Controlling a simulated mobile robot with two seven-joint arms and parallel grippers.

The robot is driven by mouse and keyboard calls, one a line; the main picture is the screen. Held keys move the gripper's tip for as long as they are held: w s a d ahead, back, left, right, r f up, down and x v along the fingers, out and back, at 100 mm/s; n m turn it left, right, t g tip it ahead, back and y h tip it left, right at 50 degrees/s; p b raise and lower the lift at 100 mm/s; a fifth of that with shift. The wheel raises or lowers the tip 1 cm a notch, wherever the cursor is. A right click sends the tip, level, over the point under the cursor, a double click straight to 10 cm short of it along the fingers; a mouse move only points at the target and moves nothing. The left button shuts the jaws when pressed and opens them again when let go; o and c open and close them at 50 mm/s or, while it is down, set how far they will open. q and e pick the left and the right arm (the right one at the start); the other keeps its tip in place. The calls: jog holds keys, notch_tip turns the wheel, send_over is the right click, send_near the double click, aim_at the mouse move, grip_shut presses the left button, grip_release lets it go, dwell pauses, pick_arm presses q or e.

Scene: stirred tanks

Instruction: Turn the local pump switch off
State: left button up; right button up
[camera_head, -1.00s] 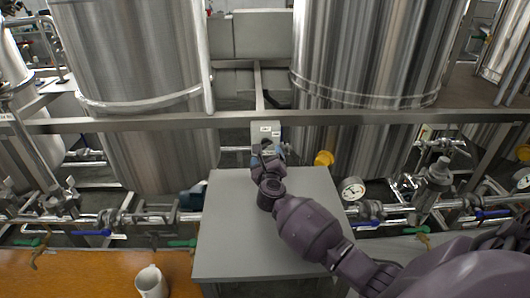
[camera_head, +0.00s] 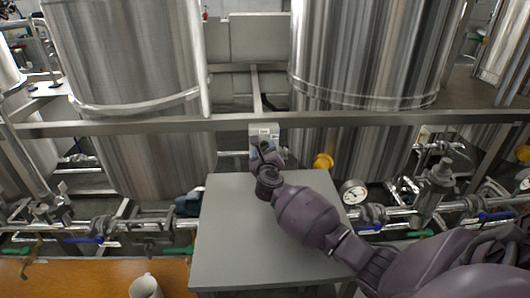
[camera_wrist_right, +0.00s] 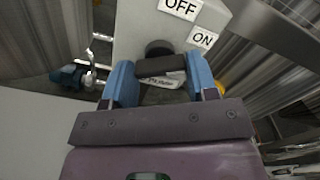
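The local pump switch is a light grey box (camera_head: 264,131) behind the far edge of the grey table, with a dark handle (camera_wrist_right: 163,63) on its face. In the right wrist view the OFF label (camera_wrist_right: 181,8) sits above the handle and the ON label (camera_wrist_right: 202,39) to its upper right. My right gripper (camera_wrist_right: 161,78) is at the handle, its two blue fingers standing apart at either end of it. Firm contact cannot be told. In the head view the hand (camera_head: 264,158) covers the lower part of the box. My left gripper is not in view.
A grey table (camera_head: 235,240) lies under my right forearm. A steel rail (camera_head: 400,118) crosses at box height before two big tanks. Pipes, valves and a gauge (camera_head: 352,191) flank the table. A white mug (camera_head: 145,287) stands on the orange surface at the left front.

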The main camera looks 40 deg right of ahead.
jog(key=shift+c, duration=1)
jog(key=shift+r+n+p, duration=0.25)
jog(key=shift+n+p, duration=0.55)
jog(key=shift+p, duration=0.25)
jog(key=n+p, duration=0.2)
jog(key=shift+n, duration=0.3)
jog(key=n+p, duration=0.4)
jog(key=shift+f, duration=0.2)
jog(key=n+p, duration=0.1)
jog(key=n, duration=0.1)
jog(key=shift+n, duration=0.4)
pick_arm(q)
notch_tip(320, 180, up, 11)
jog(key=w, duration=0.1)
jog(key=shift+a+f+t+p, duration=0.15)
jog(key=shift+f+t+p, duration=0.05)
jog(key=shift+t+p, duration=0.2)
pick_arm(e)
jog(key=shift+f+n, duration=0.1)
jog(key=shift+n, duration=0.2)
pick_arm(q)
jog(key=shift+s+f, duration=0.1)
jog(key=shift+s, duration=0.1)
pick_arm(e)
jog(key=shift+n, duration=0.3)
